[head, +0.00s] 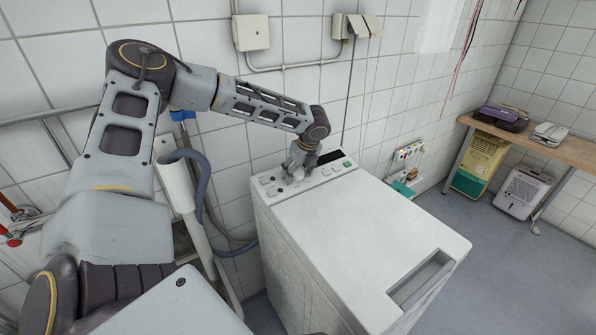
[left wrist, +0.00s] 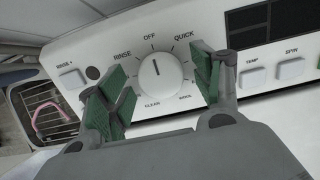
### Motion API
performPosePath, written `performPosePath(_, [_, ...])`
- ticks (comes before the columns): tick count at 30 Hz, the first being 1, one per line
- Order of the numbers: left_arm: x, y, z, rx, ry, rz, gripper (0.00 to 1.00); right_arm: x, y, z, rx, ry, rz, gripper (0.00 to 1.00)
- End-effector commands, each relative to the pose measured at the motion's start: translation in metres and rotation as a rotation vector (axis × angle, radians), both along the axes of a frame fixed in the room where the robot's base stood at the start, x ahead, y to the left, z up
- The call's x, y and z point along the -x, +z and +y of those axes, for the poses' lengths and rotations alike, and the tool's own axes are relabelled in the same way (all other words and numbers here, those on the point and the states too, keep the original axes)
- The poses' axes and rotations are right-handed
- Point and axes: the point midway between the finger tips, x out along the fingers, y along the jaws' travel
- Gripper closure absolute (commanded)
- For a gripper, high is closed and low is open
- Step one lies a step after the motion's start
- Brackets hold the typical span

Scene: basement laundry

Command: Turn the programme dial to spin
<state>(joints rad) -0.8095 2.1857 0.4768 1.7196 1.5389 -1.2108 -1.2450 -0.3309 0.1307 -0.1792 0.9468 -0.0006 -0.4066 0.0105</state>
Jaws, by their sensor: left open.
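The programme dial (left wrist: 160,76) is a round white knob on the washing machine's panel (head: 280,184). Its dark pointer mark points up, roughly at OFF. RINSE is at its upper left and QUICK at its upper right; the small labels below are hard to read. A separate button (left wrist: 291,69) at the right is marked SPIN. My left gripper (left wrist: 158,68) is open, with green-padded fingers on either side of the dial; I cannot tell whether they touch it. In the head view my left gripper (head: 301,158) is over the panel and largely hides the dial. My right gripper is out of view.
A TEMP button (left wrist: 252,78), a RINSE+ button (left wrist: 71,79) and a dark display (left wrist: 262,22) flank the dial. The white lid (head: 350,225) is shut and clear. A grey hose (head: 200,180) hangs left of the machine. A wooden bench (head: 560,148) stands far right.

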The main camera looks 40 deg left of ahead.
Motion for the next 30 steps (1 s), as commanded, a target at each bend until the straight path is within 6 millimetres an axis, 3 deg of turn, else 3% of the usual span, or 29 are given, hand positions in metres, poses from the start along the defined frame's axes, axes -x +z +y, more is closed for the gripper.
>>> performPosePath(5, [0.0001, 0.0000, 0.0001, 0.000, 0.000, 0.000, 0.34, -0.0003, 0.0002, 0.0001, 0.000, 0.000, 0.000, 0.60])
performPosePath(16, [0.0001, 0.0002, 0.0000, 0.000, 0.000, 0.001, 0.80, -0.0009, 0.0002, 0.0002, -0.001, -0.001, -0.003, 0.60])
performPosePath(30, [0.0000, 0.0006, -0.0002, 0.004, 0.070, -0.019, 0.80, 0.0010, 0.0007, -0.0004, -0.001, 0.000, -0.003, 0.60])
